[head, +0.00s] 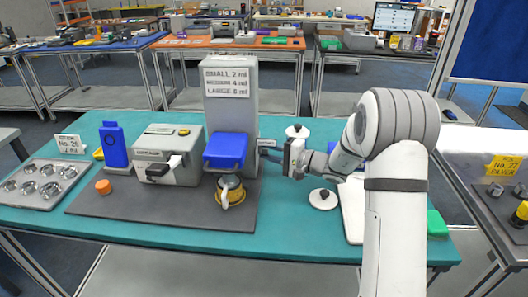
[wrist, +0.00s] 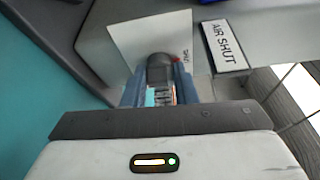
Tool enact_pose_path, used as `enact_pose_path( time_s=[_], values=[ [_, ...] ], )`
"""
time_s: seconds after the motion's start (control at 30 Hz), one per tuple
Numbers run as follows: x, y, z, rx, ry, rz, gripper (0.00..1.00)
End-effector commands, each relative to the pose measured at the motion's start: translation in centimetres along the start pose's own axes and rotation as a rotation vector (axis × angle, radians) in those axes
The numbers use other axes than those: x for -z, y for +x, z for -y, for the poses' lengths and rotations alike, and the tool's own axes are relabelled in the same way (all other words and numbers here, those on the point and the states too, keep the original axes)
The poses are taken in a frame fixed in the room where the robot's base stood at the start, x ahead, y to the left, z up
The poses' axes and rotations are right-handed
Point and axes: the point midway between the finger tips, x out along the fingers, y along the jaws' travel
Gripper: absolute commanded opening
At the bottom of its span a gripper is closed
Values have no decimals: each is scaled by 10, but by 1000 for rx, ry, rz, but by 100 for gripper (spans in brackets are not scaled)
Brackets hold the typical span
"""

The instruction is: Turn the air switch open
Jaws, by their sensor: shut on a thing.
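The air switch is a dark rounded knob (wrist: 159,66) on the grey machine's side in the wrist view. My gripper (wrist: 158,85) has its two blue fingers on either side of the knob and is shut on it. A white label (wrist: 226,46) reading AIR SHUT is to the right of the knob. In the head view my gripper (head: 268,160) reaches the right side of the tall grey machine (head: 232,108), below a small label. The knob itself is hidden there.
A blue block (head: 225,148) projects from the machine's front above a small pitcher (head: 231,188). A grey box (head: 167,153) stands to the left.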

Motion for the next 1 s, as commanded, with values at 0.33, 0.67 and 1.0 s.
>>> enact_pose_path(
  time_s=[0.33, 0.67, 1.0],
  values=[
    [4, -4, 1, -117, 278, -11, 3],
    [5, -4, 5, -236, 566, -12, 3],
    [6, -4, 6, -344, 834, -13, 2]
  ],
)
